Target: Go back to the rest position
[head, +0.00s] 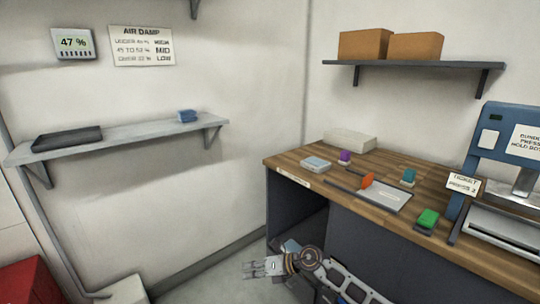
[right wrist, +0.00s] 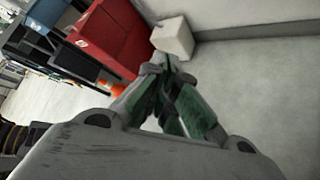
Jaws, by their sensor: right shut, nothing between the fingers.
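My right gripper (head: 247,268) is low in the head view, in front of the wooden-topped desk (head: 310,158) and below its top. Its fingers point left over the floor and hold nothing. In the right wrist view the shut fingers (right wrist: 168,68) meet at their tips above the grey floor. My left gripper is in neither view. On the desk are a purple unit (head: 345,156), a teal unit (head: 408,177), a green unit (head: 428,218) and an orange-red piece (head: 367,180) at a grey plate (head: 385,196).
A blue press (head: 510,150) stands at the desk's right. A wall shelf (head: 120,134) holds a dark tray (head: 67,139) and a blue block (head: 187,116). A red cabinet (right wrist: 105,38) and a white box (right wrist: 173,38) stand beyond the fingers.

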